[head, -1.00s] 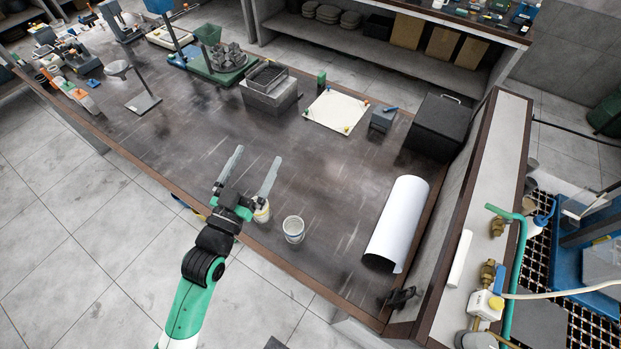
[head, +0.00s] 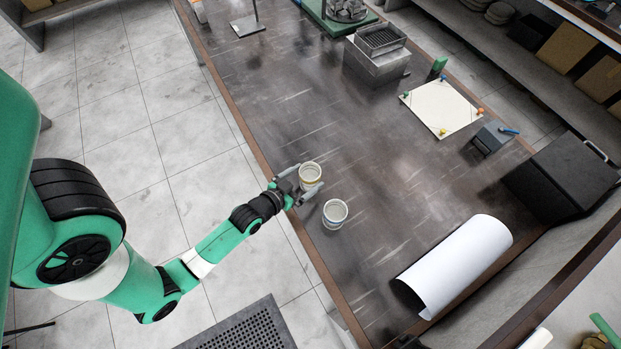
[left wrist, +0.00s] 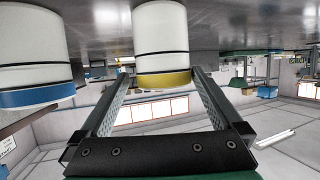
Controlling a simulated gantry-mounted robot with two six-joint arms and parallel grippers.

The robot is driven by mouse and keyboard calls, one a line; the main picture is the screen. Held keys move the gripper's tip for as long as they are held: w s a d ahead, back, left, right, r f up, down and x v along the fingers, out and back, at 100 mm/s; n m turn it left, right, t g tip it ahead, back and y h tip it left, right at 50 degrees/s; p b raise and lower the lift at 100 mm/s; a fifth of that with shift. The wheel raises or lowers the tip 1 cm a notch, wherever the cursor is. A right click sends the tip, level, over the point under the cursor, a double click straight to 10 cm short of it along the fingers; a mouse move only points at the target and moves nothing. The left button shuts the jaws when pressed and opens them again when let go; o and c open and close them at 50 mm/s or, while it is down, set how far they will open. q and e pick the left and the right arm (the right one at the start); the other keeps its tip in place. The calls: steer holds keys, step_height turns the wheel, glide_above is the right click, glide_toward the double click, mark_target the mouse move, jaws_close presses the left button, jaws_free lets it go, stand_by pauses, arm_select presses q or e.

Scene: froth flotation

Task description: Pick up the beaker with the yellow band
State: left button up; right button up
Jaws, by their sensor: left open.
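The beaker with the yellow band (head: 311,172) stands upright on the dark bench near its front edge. It also shows in the left wrist view (left wrist: 162,42), where the picture is upside down and the yellow band is near its rim end. My left gripper (head: 303,177) is open, with its fingertips at either side of this beaker; I cannot tell whether they touch it. A second beaker, with a blue band (left wrist: 40,92), stands close beside it and also shows in the head view (head: 335,213). My right gripper is not in view.
A rolled white sheet (head: 458,263) lies right of the beakers. A pinned paper sheet (head: 441,108), a grey block (head: 492,138), a black box (head: 565,175) and a metal tray unit (head: 377,58) stand farther back. The bench behind the beakers is clear.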

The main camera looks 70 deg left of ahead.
mark_target(316, 167)
arm_select(q)
steer(key=b+x, duration=0.1)
steer(key=x, duration=0.4)
steer(key=shift+w+a, duration=0.3)
steer(key=shift+a, duration=0.05)
steer(key=c, duration=1.2)
steer(key=shift+c, duration=0.2)
steer(key=shift+r+p, duration=0.35)
steer(key=shift+r, duration=0.3)
steer(key=s+d+r+p, duration=0.1)
steer(key=s+d+r, duration=0.9)
steer(key=r, duration=0.1)
steer(key=shift+r, duration=0.4)
